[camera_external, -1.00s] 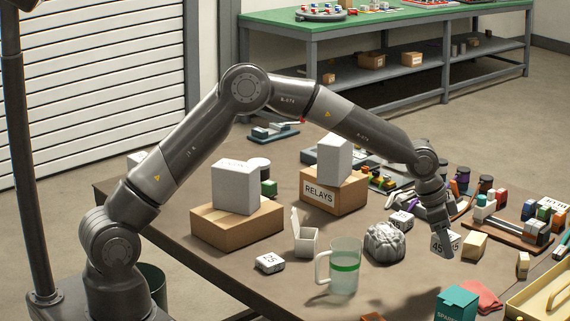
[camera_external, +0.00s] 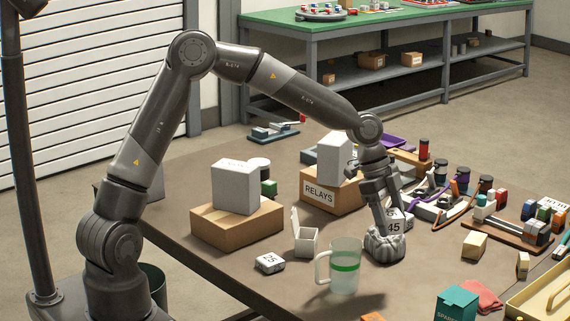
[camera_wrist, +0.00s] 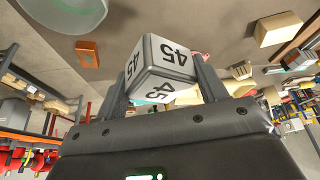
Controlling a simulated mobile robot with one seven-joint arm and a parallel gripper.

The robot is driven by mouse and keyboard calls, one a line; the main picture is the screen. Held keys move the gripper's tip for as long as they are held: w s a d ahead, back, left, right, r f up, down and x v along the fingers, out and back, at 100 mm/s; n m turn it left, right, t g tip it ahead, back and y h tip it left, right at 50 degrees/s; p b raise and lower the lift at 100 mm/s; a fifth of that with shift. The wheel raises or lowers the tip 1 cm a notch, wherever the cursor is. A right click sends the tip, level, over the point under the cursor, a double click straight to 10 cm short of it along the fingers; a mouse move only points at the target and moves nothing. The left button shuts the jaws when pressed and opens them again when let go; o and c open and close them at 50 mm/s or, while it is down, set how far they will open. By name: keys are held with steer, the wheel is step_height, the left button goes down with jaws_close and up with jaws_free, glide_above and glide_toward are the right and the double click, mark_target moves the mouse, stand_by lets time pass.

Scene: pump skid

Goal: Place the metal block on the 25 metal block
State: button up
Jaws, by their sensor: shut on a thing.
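My gripper (camera_external: 384,213) is shut on a white metal block marked 45 (camera_external: 394,227), which also shows between the two fingers in the wrist view (camera_wrist: 165,68). In the external view it appears just above or behind the grey crumpled lump (camera_external: 385,246); I cannot tell the exact gap. The 25 metal block (camera_external: 270,262), a low white block with dark digits, lies on the table to the left of my gripper. Nothing is seen on top of it.
A clear mug with a green band (camera_external: 345,266) and an open white box (camera_external: 306,237) stand between the lump and the 25 block. A cardboard box with a grey block (camera_external: 237,225) and the RELAYS box (camera_external: 320,192) stand behind. Wooden blocks (camera_external: 474,245) lie right.

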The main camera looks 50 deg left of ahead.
steer(key=s+a+m+g+y, duration=0.1)
steer(key=s+a+m+g, duration=0.1)
steer(key=s+a+m, duration=0.7)
steer(key=s+a+m+g, duration=0.2)
steer(key=s+a, duration=0.4)
steer(key=s, duration=0.6)
glide_above(270, 262)
steer(key=w+a, duration=0.1)
step_height(270, 262, down, 8)
steer(key=shift+a+r, duration=0.1)
steer(key=shift+r, duration=0.15)
steer(key=shift+f, duration=2)
steer(key=shift+f, duration=0.1)
steer(key=o, duration=1.2)
